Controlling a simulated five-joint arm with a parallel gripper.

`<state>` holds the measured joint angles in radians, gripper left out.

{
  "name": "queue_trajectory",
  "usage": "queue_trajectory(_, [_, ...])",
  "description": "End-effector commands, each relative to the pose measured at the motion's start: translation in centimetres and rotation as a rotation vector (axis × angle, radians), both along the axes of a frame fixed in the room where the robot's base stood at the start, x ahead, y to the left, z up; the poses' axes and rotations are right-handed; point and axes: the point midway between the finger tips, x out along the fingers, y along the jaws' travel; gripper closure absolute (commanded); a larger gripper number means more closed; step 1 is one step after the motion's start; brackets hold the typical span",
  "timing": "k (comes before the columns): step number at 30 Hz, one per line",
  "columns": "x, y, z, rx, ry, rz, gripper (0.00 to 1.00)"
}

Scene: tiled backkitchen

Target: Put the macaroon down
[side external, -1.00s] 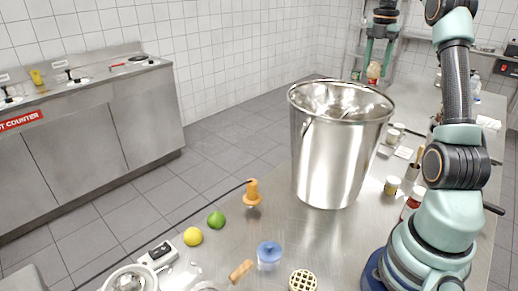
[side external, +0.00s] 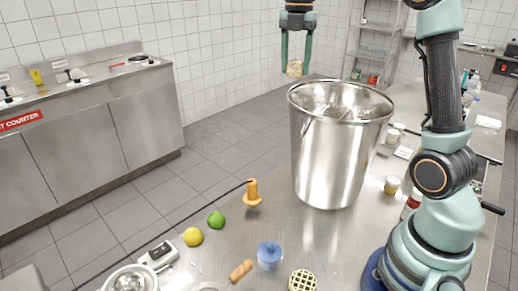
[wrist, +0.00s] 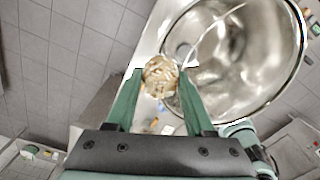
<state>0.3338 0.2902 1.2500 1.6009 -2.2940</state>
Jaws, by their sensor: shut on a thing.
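My gripper (side external: 296,66) is high up, above and a little left of the large steel pot in the side view. It is shut on the macaroon (side external: 294,68), a small tan, rounded thing. The macaroon also shows between the green fingertips in the wrist view (wrist: 160,77). In the wrist view it hangs just outside or over the left rim of the pot (wrist: 292,60); its exact height above the rim I cannot tell. The tall pot stands on the steel counter in the side view (side external: 330,165). It holds something with a long thin handle.
Several small jars stand right of the pot. Open floor lies beyond the counter's left edge.

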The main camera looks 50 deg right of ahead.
Motion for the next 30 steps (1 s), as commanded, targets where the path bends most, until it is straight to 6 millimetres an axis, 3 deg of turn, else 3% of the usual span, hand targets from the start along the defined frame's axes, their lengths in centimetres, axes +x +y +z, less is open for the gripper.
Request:
queue_trajectory(1, [0.2,2.6,0.1,-0.001,-0.001,0.041,0.99])
queue_trajectory(9, [-0.9,13.7,-0.1,-0.001,-0.001,0.211,0.99])
queue_trajectory(15, [-3.0,19.8,-0.4,0.001,-0.002,0.313,0.99])
queue_trajectory(23, [-5.6,24.7,-0.8,0.0,0.0,0.405,0.99])
queue_trajectory(30, [-5.6,24.4,-6.0,-0.001,0.006,0.396,0.99])
